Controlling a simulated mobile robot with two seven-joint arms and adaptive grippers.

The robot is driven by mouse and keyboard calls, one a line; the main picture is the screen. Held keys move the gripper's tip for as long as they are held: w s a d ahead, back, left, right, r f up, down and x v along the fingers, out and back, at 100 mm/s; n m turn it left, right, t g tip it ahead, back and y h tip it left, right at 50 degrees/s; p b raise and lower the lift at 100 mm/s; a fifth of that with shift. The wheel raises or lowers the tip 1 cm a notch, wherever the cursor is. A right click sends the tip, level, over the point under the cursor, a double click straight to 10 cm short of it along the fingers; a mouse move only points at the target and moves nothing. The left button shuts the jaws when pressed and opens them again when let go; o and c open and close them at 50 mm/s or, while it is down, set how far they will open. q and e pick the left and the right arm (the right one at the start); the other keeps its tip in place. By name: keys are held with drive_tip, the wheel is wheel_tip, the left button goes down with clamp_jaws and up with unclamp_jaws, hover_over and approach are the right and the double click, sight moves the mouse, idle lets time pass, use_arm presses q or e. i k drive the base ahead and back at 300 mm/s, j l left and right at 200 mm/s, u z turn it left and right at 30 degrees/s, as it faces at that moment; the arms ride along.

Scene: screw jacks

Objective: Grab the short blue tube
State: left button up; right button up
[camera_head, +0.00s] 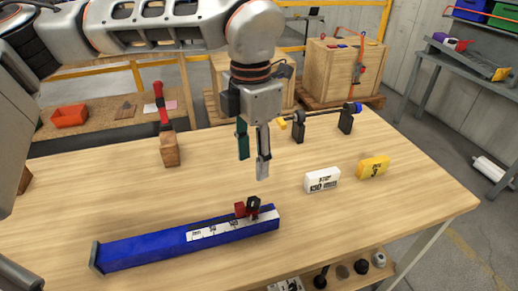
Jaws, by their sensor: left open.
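A blue square tube (150,245) lies on the wooden table at the front left, its right end toward the middle. It is the only large blue tube in view; I cannot tell whether it is the short one. A white scale strip runs along its right part, and a small red and black piece (247,207) sits near its right end. My left gripper (254,166) is open and empty, pointing down above the table, behind and above that piece and apart from it. My right gripper is not in view.
A white block (322,180) and a yellow block (373,167) stand to the right. Behind them, black stands (298,128) hold a rod with a blue end. A red-handled tool (161,105) stands in a wooden block (170,151) at the back left. The table's right front is clear.

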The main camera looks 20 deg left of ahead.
sight(128, 254)
drive_tip(key=k, duration=1)
